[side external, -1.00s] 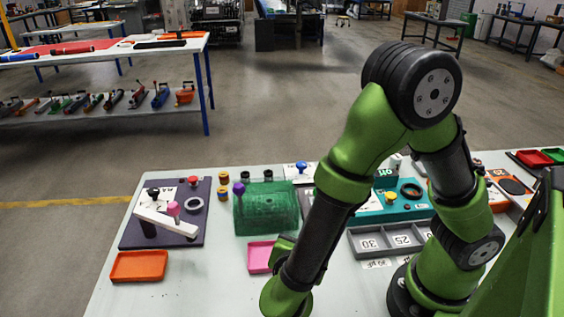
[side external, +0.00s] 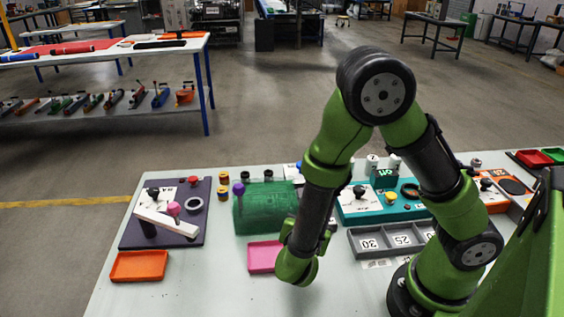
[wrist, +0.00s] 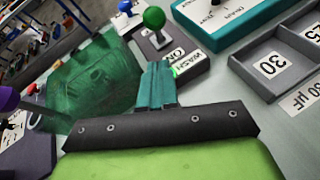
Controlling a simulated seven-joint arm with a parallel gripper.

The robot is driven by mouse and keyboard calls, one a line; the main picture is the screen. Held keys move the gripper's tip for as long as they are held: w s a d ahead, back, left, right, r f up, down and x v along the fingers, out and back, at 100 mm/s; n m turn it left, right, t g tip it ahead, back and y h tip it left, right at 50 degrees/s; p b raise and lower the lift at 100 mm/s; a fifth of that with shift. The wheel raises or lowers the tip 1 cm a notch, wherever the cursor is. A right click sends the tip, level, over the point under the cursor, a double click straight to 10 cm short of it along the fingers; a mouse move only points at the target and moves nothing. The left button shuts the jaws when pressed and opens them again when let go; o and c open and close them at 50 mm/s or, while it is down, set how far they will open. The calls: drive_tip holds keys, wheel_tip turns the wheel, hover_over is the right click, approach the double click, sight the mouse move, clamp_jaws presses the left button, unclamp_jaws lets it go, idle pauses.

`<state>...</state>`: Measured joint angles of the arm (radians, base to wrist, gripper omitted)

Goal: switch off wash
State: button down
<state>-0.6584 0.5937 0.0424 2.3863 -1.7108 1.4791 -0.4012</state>
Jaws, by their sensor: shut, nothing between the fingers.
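The wash switch (wrist: 190,68) is a dark box with a label reading WASH and an ON mark, at top centre of the wrist view. Its lever carries a round green knob (wrist: 153,18) and stands up behind the box's near end. My gripper (wrist: 156,80) has its teal fingers closed together with nothing between them. In the wrist view the fingertips overlap the near left side of the switch box; I cannot tell whether they touch it. In the side view the fingers and the switch are hidden behind my arm.
A green translucent box (side external: 265,209) stands left of my wrist, with a pink tray (side external: 263,257) in front. A teal panel (side external: 350,212) and a grey numbered tray (side external: 372,250) lie to the right. A purple panel (side external: 188,232) and orange tray (side external: 137,267) are far left.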

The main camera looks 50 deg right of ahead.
drive_tip(key=shift+w+d+r, duration=0.2)
drive_tip(key=shift+w+d, duration=0.05)
drive_tip(key=shift+d, duration=0.45)
drive_tip(key=shift+w+d+r, duration=0.2)
drive_tip(key=shift+w+d, duration=0.05)
drive_tip(key=shift+d, duration=0.45)
drive_tip(key=shift+w+d+r, duration=0.2)
drive_tip(key=shift+w+d, duration=0.05)
drive_tip(key=shift+d, duration=0.45)
drive_tip(key=shift+r, duration=0.1)
drive_tip(key=shift+w+d+r+g+y, duration=0.1)
drive_tip(key=shift+g+y, duration=0.3)
drive_tip(key=shift+y, duration=0.1)
